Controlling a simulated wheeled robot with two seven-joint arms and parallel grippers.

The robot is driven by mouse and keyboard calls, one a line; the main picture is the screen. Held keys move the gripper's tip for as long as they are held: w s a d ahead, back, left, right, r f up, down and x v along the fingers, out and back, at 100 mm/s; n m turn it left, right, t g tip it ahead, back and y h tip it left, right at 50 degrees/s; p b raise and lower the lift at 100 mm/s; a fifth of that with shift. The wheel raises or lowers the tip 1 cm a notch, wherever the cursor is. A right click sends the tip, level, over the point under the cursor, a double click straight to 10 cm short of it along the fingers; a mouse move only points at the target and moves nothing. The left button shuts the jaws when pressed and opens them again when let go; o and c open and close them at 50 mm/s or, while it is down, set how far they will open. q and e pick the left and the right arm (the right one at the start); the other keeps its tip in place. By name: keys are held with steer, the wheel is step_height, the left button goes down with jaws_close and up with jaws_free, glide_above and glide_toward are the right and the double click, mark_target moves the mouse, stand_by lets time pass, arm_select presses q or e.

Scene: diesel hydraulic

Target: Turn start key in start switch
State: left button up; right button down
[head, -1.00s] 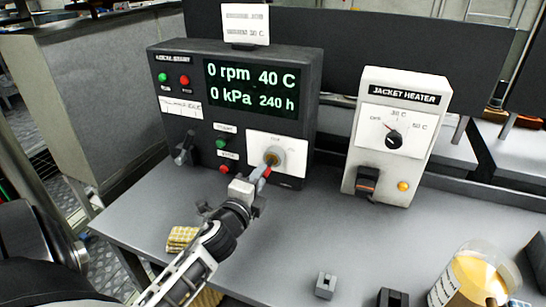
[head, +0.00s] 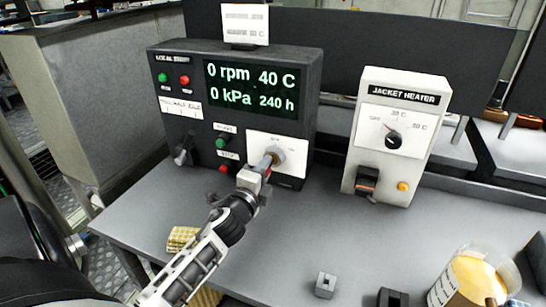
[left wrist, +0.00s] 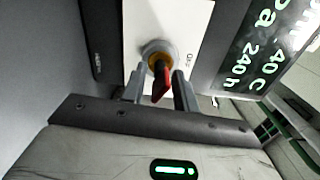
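The start switch (head: 277,155) is a round metal barrel with a brass centre on a white plate at the lower right of the dark control box. The start key has a red grip and sticks out of the switch; in the left wrist view the key (left wrist: 161,84) shows clearly. My left gripper (head: 262,172) is at the key in the head view and hides most of its grip. In the left wrist view my two fingers (left wrist: 160,95) stand apart, one on each side of the red grip, and do not look closed on it. My right gripper is not in view.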

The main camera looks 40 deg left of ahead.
arm_select(q)
jaws_close()
steer(key=n, duration=0.6)
steer(key=shift+o, duration=1)
jaws_free()
steer(key=b+v, duration=0.2)
steer(key=v, duration=1.4)
steer(key=shift+a, duration=0.1)
